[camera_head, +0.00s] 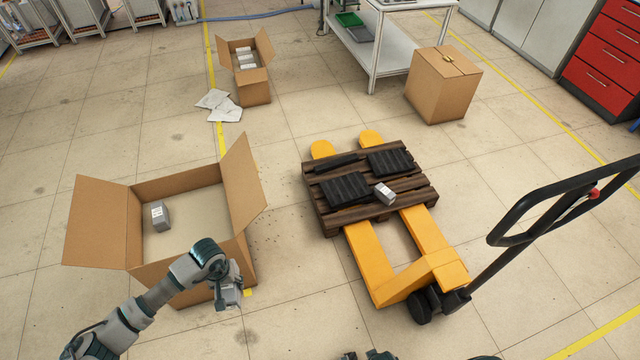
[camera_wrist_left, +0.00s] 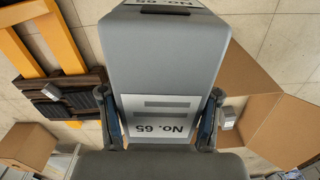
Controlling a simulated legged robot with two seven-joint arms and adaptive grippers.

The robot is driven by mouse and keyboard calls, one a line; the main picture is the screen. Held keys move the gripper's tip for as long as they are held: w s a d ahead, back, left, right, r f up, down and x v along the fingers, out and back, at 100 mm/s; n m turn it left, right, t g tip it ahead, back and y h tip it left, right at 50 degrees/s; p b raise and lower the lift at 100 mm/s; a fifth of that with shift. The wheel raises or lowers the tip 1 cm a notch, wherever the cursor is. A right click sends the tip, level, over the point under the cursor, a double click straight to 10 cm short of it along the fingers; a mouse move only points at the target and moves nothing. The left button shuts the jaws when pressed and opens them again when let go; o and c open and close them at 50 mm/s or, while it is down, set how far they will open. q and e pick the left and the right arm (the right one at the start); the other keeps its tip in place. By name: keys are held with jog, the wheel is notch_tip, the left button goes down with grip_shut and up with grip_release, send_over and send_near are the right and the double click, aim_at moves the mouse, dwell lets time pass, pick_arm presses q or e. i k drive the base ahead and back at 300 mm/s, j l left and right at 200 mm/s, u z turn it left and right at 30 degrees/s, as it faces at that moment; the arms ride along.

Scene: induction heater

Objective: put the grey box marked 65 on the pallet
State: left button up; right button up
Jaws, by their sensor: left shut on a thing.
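My left gripper (camera_wrist_left: 160,120) is shut on the grey box marked 65 (camera_wrist_left: 165,55); its label reads upside down in the left wrist view. In the head view the left gripper (camera_head: 226,284) is at the right front corner of the large open carton, with the grey box (camera_head: 230,293) below it, partly hidden. The wooden pallet (camera_head: 330,219) lies on the yellow forks of a pallet truck, to the right of the gripper. Black ribbed pieces (camera_head: 346,190) and a small grey box (camera_head: 384,193) lie on the pallet. My right gripper is not clearly visible.
The large open carton (camera_head: 100,225) holds another grey box (camera_head: 160,215). The pallet truck's handle (camera_head: 510,240) rises at the right. Another open carton (camera_head: 254,90), a closed carton (camera_head: 445,95) and a white table (camera_head: 372,65) stand behind. Clear floor lies between carton and pallet.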

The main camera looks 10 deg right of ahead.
aim_at(401, 194)
jog(key=k+l+u, duration=0.1)
jog(key=l, duration=0.35)
jog(key=k+l+u, duration=0.1)
jog(key=l, duration=0.35)
jog(key=k+l+u, duration=0.1)
jog(key=k+l, duration=0.2)
jog(key=k+l+u, duration=0.1)
jog(key=l, duration=0.45)
jog(key=k+l+u, duration=0.1)
jog(key=k+l, duration=0.2)
jog(key=l, duration=0.4)
jog(key=k+l+u, duration=0.15)
jog(key=l, duration=0.25)
jog(key=k+l, duration=0.1)
jog(key=l, duration=0.3)
jog(key=l+u, duration=0.15)
jog(key=l, duration=0.2)
jog(key=k+l, duration=0.2)
jog(key=l, duration=0.2)
jog(key=k+l+u, duration=0.1)
jog(key=l, duration=0.25)
jog(key=k+l+u, duration=0.1)
jog(key=l, duration=0.3)
jog(key=i+l+u, duration=0.25)
jog(key=l, duration=0.95)
jog(key=k+l+u, duration=0.2)
jog(key=l, duration=0.95)
jog(key=i, duration=0.1)
